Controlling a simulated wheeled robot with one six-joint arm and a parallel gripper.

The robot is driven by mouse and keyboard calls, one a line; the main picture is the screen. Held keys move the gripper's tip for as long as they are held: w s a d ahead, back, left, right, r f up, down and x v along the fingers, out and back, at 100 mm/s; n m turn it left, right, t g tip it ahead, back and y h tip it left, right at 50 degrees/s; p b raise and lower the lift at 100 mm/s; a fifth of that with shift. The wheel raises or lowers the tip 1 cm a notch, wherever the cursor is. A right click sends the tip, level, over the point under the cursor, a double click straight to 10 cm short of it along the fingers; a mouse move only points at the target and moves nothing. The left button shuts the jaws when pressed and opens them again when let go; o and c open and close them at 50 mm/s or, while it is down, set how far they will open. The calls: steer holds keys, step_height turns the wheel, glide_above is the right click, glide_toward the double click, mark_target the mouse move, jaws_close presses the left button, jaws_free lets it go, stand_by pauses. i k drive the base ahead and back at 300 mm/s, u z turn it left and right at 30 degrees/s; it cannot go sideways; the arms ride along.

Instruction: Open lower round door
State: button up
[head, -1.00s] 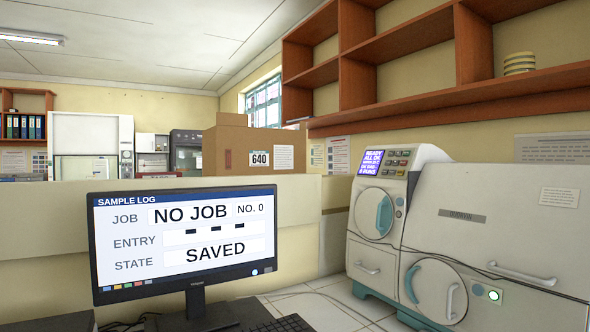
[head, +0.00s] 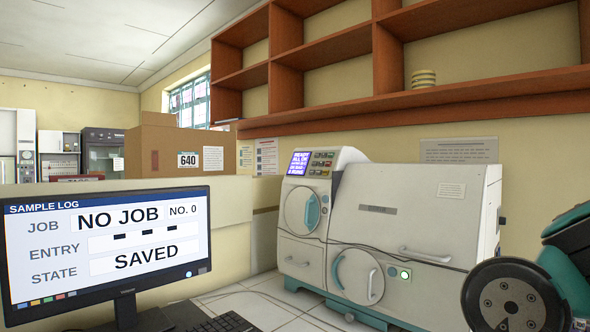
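The incubator (head: 310,248) is a pale grey machine with teal trim, standing right of centre. Its lower round door (head: 357,278) is a pale disc with a light handle and a teal edge piece on its left; it looks shut. An upper round door (head: 300,211) with a teal handle sits above and to its left, and also looks shut. Part of my arm shows at the lower right, in front of and to the right of the machine. My gripper's fingers are not in view.
A monitor (head: 110,245) reading "NO JOB" and "SAVED" and a keyboard (head: 222,323) stand at lower left, close to me. A cardboard box (head: 150,160) is behind a low partition. Red-brown shelves (head: 330,110) hang above the machine.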

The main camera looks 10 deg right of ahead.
mark_target(356, 272)
steer(key=k, duration=1.3)
steer(key=u, duration=0.65)
steer(key=i, duration=1.25)
steer(key=z, duration=0.8)
steer(key=i, duration=0.45)
steer(key=z, duration=0.45)
